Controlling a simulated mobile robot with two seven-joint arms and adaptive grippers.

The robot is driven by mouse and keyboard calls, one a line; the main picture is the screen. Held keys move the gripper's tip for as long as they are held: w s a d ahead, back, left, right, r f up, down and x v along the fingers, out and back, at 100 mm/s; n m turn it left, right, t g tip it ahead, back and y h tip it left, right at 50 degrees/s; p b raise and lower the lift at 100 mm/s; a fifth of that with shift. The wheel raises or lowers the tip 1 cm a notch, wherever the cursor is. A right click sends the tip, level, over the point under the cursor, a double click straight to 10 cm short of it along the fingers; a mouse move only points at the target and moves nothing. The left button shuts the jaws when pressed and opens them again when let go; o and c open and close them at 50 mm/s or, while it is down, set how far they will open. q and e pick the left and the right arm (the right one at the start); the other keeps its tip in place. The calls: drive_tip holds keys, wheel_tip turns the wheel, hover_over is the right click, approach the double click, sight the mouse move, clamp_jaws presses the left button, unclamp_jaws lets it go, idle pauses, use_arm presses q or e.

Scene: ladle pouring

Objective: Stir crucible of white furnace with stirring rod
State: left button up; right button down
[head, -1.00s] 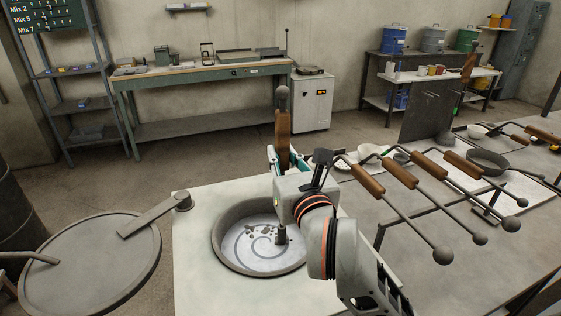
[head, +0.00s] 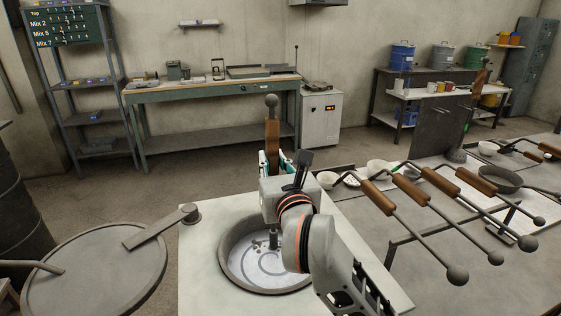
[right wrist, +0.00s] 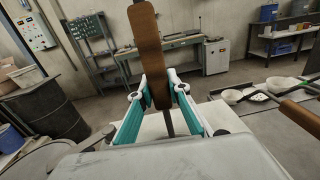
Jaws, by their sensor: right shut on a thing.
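The white furnace (head: 205,277) has a round crucible (head: 228,272) sunk in its top. The crucible holds a pale melt with a dark swirl line and a few dark bits. My right gripper (head: 270,165) is above the crucible, shut on the wooden handle of the stirring rod (head: 272,132). The rod stands roughly upright, its round knob above the handle and its lower end in the melt; my wrist hides the middle. In the right wrist view the gripper's fingers (right wrist: 161,88) clasp the brown handle (right wrist: 151,55). My left gripper is not in view.
A round lid (head: 95,265) with a flat arm lies left of the furnace. A rack of several wooden-handled rods (head: 440,180) and a table with bowls (head: 330,180) and a pan (head: 497,180) stand to the right. A workbench (head: 215,90) is behind.

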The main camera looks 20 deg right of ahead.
drive_tip(key=shift+s+a+p, duration=0.8)
drive_tip(key=shift+s+a, duration=1.3)
drive_tip(key=shift+a, duration=0.8)
drive_tip(key=shift+s+d+p, duration=0.5)
drive_tip(key=shift+s+d, duration=1.65)
drive_tip(key=shift+d, duration=0.35)
drive_tip(key=shift+w+d, duration=2.05)
drive_tip(key=shift+w, duration=0.25)
drive_tip(key=w+a, duration=0.3)
drive_tip(key=a, duration=0.5)
drive_tip(key=shift+r, duration=0.1)
